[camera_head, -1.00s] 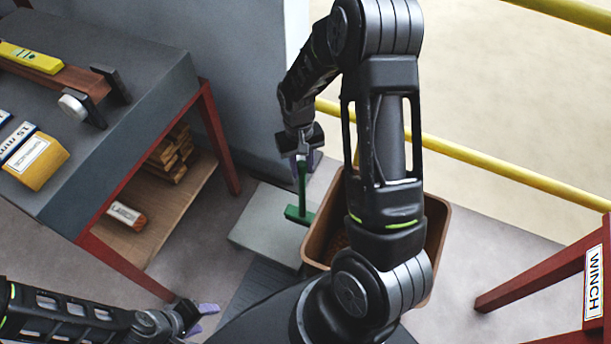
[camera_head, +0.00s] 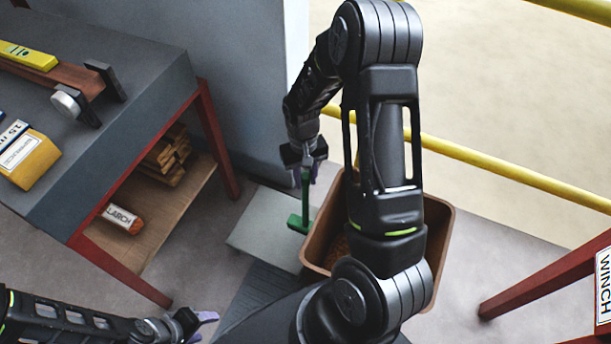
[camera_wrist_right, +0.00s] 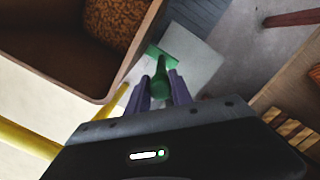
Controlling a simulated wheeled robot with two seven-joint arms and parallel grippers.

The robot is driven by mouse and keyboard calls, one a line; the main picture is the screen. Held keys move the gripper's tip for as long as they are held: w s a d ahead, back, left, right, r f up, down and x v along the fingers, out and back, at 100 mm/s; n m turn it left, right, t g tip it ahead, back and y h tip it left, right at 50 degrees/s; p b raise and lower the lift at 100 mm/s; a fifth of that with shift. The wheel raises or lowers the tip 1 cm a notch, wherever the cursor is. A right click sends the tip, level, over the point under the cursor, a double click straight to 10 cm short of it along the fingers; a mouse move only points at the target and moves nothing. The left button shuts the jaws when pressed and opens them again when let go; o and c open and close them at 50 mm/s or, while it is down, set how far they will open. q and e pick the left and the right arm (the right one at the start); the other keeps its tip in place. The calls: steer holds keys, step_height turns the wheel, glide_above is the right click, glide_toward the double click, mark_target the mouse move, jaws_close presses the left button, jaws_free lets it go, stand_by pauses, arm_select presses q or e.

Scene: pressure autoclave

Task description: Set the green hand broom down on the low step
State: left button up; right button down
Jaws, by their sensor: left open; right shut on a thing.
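The green hand broom (camera_head: 304,206) hangs upright, handle up and head down, over the right part of the low grey step (camera_head: 262,219). My right gripper (camera_head: 304,174) is shut on the top of its handle. In the right wrist view, the right gripper's fingers (camera_wrist_right: 160,88) close on the green handle (camera_wrist_right: 160,76), and the step (camera_wrist_right: 195,70) lies behind it. I cannot tell whether the broom head touches the step. My left gripper (camera_head: 203,323) is open and empty at the lower left of the head view.
A brown bin (camera_head: 318,250) stands close to the right of the step, partly hidden by my right arm. A workbench with red legs (camera_head: 218,140) is at the left. A yellow rail (camera_head: 500,168) runs behind. The step's left part is bare.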

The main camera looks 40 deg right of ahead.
mark_target(305, 191)
steer(key=shift+f+b, duration=1.8)
steer(key=shift+f, duration=1.05)
steer(key=shift+f+b, duration=0.45)
steer(key=shift+f, duration=0.15)
steer(key=c, duration=1.1)
jaws_free()
steer(key=shift+o, duration=0.2)
steer(key=r, duration=0.2)
steer(key=r+p, duration=0.1)
steer(key=r, duration=0.2)
steer(key=r+p, duration=0.1)
steer(key=r, duration=0.2)
steer(key=shift+w+d, duration=0.15)
steer(key=shift+w, duration=0.25)
steer(key=shift+f, duration=0.1)
